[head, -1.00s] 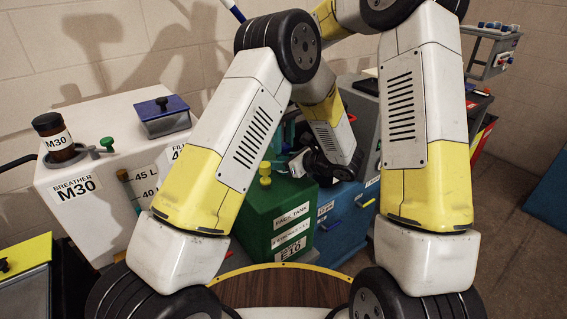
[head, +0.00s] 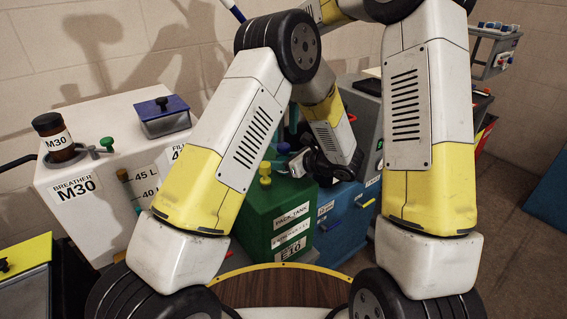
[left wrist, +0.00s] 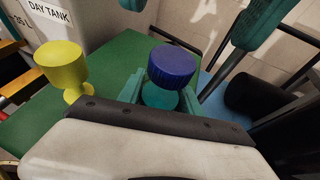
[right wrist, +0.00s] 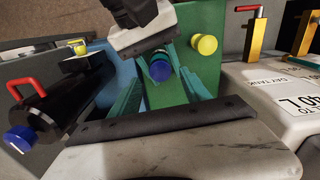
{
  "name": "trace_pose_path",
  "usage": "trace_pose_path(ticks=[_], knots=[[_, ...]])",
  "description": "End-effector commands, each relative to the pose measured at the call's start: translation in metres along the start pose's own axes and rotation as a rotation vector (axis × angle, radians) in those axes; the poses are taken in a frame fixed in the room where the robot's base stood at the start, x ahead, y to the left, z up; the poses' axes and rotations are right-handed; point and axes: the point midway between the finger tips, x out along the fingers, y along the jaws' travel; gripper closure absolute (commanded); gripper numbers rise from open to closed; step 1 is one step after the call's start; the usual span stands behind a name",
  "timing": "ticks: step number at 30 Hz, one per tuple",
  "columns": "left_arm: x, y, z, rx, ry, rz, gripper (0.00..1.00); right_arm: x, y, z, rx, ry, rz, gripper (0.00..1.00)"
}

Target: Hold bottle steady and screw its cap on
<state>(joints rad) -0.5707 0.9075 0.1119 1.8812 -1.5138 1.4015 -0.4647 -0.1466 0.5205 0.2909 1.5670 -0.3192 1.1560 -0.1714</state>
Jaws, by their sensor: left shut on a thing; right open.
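In the left wrist view a blue ribbed cap (left wrist: 172,64) sits on top of a teal bottle (left wrist: 160,98), which stands upright. My left gripper (left wrist: 158,90) is shut on the bottle, with one teal finger on each side. The cap also shows in the right wrist view (right wrist: 161,71), between and beyond the open fingers of my right gripper (right wrist: 154,66). The right fingers also show in the left wrist view (left wrist: 228,66), above and right of the cap and apart from it. In the head view the bottle is mostly hidden by my arm.
A green pack tank (head: 285,222) lies below, with a yellow knob (left wrist: 62,70) beside the bottle. A blue tank (head: 345,222) adjoins it. A black cylinder with a blue end (right wrist: 45,110) and red handle lies left in the right wrist view. A white tank (head: 105,165) stands left.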

Motion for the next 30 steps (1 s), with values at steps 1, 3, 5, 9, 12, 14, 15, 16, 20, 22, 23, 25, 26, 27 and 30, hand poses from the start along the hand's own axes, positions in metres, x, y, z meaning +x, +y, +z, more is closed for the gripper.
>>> trace_pose_path(ticks=[1, 3, 5, 9, 12, 14, 15, 16, 20, 22, 23, 25, 26, 27, 30], knots=[[0.0, 0.0, 0.0, 0.0, 0.0, 0.0, 1.0, -0.002, 0.0, 0.0, 0.0, 0.0, 0.0, 0.45], [0.0, 0.0, 0.0, 0.0, 0.0, 0.0, 1.0, -0.003, 0.0, 0.0, 0.0, -0.001, 0.0, 0.45], [0.0, 0.0, 0.0, 0.0, 0.0, 0.0, 1.0, -0.003, 0.0, 0.0, 0.0, -0.001, -0.001, 0.45], [0.0, 0.0, 0.0, 0.0, 0.0, 0.0, 1.0, -0.003, 0.0, 0.0, -0.001, -0.001, -0.001, 0.48], [0.0, 0.0, 0.0, 0.0, 0.0, 0.0, 1.0, -0.008, -0.001, 0.0, -0.045, 0.0, -0.002, 0.48], [0.0, 0.0, 0.0, 0.0, 0.0, 0.0, 1.0, -0.016, 0.0, -0.001, -0.105, 0.001, -0.003, 0.48], [0.0, 0.0, 0.0, 0.0, 0.0, 0.0, 1.0, -0.021, 0.0, -0.001, -0.151, 0.001, -0.002, 0.48], [0.0, 0.0, 0.0, 0.0, 0.0, 0.0, 1.0, -0.025, 0.0, -0.001, -0.183, 0.001, -0.003, 0.48], [0.0, 0.0, 0.0, 0.0, 0.0, 0.0, 1.0, -0.036, 0.0, 0.0, -0.285, 0.0, -0.001, 0.48], [0.0, 0.0, 0.0, 0.0, 0.0, 0.0, 1.0, -0.038, 0.0, 0.0, -0.304, -0.001, -0.001, 0.48], [0.0, 0.0, 0.0, 0.0, 0.0, 0.0, 1.0, -0.038, 0.0, 0.0, -0.306, -0.001, -0.001, 0.48], [0.0, 0.0, 0.0, 0.0, 0.0, 0.0, 1.0, -0.038, 0.0, 0.0, -0.305, -0.001, 0.0, 0.48], [0.0, 0.0, 0.0, 0.0, 0.0, 0.0, 1.0, -0.038, 0.0, 0.0, -0.305, -0.001, 0.0, 0.48], [0.0, 0.0, 0.0, 0.0, 0.0, 0.0, 1.0, -0.038, 0.0, 0.0, -0.305, -0.001, 0.0, 0.48], [0.0, 0.0, 0.0, 0.0, 0.0, 0.0, 1.0, -0.037, 0.0, 0.0, -0.304, -0.002, 0.0, 0.48]])
